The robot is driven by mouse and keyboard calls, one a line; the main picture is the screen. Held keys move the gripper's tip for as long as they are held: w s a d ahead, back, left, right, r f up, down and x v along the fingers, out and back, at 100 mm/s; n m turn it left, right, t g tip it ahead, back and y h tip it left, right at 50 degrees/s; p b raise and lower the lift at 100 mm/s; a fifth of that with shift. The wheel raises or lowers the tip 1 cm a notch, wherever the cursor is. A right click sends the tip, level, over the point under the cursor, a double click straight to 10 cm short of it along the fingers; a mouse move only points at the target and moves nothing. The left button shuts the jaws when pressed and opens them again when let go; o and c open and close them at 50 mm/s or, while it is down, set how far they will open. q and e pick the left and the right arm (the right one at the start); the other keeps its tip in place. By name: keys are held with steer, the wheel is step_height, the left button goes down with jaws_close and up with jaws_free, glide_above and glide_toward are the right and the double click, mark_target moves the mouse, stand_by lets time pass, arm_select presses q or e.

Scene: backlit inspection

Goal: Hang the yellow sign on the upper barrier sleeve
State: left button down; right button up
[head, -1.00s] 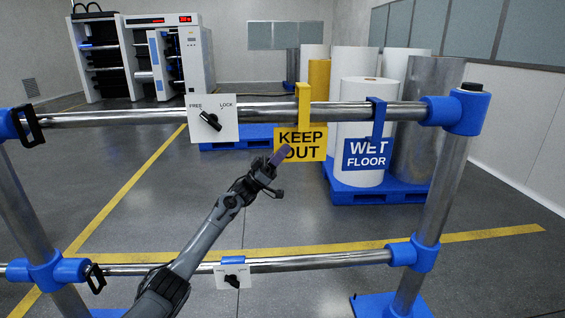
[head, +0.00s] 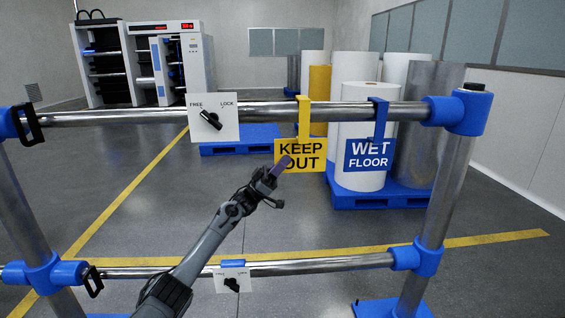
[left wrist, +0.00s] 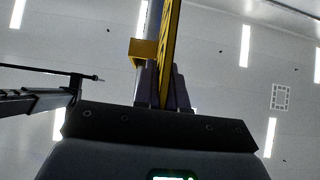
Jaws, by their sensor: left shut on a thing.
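The yellow KEEP OUT sign (head: 312,157) is upright in front of the upper rail (head: 262,110), left of the blue WET FLOOR sign (head: 369,155). Its yellow hook (head: 303,118) crosses the rail, its top just above it, level with the blue sign's hook. I cannot tell whether the hook rests on the rail. My left gripper (head: 281,166) is shut on the yellow sign near its lower left part. In the left wrist view, the yellow sign (left wrist: 172,35) rises between the fingers (left wrist: 162,88), with its hook lip beside a shiny rail. My right gripper is not seen.
A FREE/LOCK plate (head: 214,118) with a black knob is on the upper rail at left. A lower rail (head: 315,262) with a similar plate (head: 232,281) runs below. Blue-jointed posts (head: 436,210) stand at both sides. Rolls on blue pallets (head: 375,198) stand behind.

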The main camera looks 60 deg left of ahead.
arm_select(q)
steer(key=c, duration=1.1)
jaws_free()
